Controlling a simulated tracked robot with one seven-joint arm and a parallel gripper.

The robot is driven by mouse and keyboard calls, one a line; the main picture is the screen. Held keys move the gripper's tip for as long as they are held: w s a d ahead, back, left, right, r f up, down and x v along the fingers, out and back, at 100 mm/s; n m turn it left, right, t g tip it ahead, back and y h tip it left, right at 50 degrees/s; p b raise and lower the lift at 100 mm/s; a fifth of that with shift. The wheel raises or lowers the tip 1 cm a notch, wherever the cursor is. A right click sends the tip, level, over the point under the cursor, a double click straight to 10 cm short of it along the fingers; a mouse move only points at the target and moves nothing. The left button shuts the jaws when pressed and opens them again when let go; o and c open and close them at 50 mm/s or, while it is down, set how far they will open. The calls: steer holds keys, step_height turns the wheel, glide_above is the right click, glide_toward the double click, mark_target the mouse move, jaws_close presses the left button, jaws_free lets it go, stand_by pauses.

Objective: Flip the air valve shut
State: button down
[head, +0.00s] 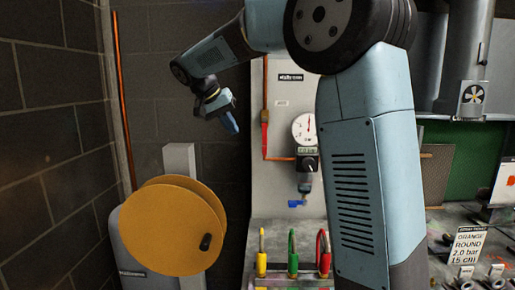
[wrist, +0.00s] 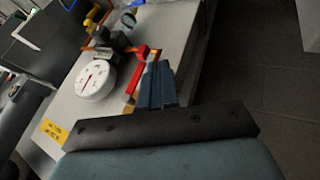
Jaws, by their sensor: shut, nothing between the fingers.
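The air valve with its red handle (head: 265,117) is on the upright copper pipe at the left of the pale panel. In the head view the handle looks to lie along the pipe. The red handle (wrist: 138,70) also shows in the wrist view, just left of my fingers. My gripper (head: 231,122) is shut and empty, pointing down and to the left of the panel in the head view. In the wrist view its fingers (wrist: 157,84) partly cover what lies behind them. I cannot tell whether they touch the handle.
A white dial gauge (head: 304,129) and a regulator (head: 307,163) sit right of the valve, with a blue fitting (head: 296,203) below. A yellow hose reel (head: 173,228) stands at lower left. Several coloured hoses (head: 293,250) stand below the panel. My arm hides its right part.

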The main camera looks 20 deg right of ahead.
mark_target(265, 135)
steer(key=shift+w+a+f+h, duration=0.15)
steer(key=shift+w+a, duration=0.2)
steer(key=shift+w, duration=0.25)
steer(key=shift+w+a+r+h, duration=0.15)
steer(key=shift+w+a, duration=0.15)
steer(key=shift+w, duration=0.3)
steer(key=shift+f, duration=0.15)
steer(key=d+f, duration=0.8)
steer(key=d, duration=0.1)
steer(key=shift+w+d, duration=0.2)
steer(key=shift+w, duration=0.25)
